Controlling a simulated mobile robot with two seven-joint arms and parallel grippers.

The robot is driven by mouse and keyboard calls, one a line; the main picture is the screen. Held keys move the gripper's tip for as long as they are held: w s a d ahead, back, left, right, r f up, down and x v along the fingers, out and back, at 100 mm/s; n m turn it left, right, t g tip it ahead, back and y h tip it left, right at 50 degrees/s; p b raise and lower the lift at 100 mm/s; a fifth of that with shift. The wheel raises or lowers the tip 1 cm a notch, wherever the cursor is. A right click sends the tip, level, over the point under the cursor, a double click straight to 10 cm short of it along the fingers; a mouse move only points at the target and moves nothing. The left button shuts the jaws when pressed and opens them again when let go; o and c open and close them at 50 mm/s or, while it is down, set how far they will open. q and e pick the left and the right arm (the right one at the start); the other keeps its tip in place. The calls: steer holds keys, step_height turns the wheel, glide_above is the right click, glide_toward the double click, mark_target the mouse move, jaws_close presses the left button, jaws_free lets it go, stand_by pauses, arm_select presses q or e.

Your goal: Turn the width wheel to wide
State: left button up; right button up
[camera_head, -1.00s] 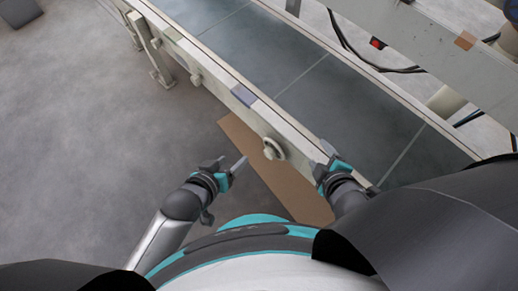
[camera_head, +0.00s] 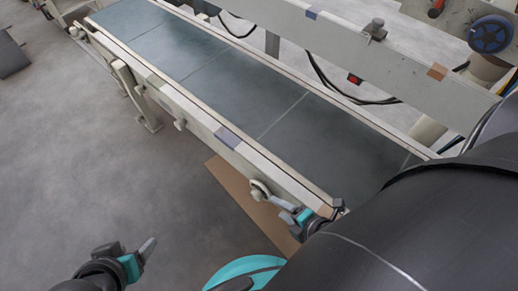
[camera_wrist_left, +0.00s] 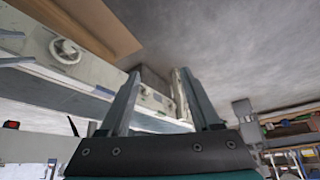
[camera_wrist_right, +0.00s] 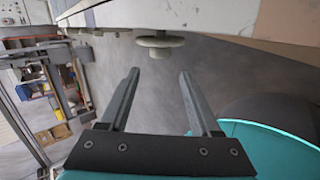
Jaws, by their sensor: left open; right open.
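A small cream handwheel (camera_head: 260,190) sits on the near side rail of the conveyor. It also shows at upper left in the left wrist view (camera_wrist_left: 67,51) and edge-on at the top of the right wrist view (camera_wrist_right: 160,41). A larger blue handwheel (camera_head: 490,33) is on the machine at far upper right. No marking tells me which is the width wheel. My right gripper (camera_head: 296,217) is open beside the rail, just right of the cream wheel. The wheel lies beyond its empty fingers (camera_wrist_right: 160,72). My left gripper (camera_head: 132,252) is open and empty, low and left, well away from the wheel.
The conveyor (camera_head: 225,134) with its grey belt runs diagonally across the view. A brown board (camera_head: 238,195) lies on the floor below the rail. My dark arm covers the lower right.

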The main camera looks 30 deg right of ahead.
mark_target(260, 197)
steer(key=b+x, duration=0.2)
steer(key=x, duration=0.3)
steer(key=shift+w+a+f+b, duration=0.1)
steer(key=shift+w+f+b, duration=0.15)
steer(key=shift+w+b, duration=0.05)
steer(key=shift+b+x, duration=0.4)
steer(key=shift+x, duration=0.45)
steer(key=shift+b+x, duration=0.7)
steer(key=shift+x, duration=0.6)
arm_select(q)
steer(key=w+d+r+t+h, duration=0.1)
steer(key=w+d+t+h, duration=0.1)
steer(key=d+t, duration=0.3)
steer(key=w+d+r+t+h, duration=0.1)
steer(key=w+d+t+h, duration=0.1)
steer(key=d+t, duration=0.3)
steer(key=shift+r+h+b, duration=0.35)
steer(key=shift+h+b, duration=0.1)
steer(key=shift+h, duration=0.05)
arm_select(e)
steer(key=shift+x, duration=0.95)
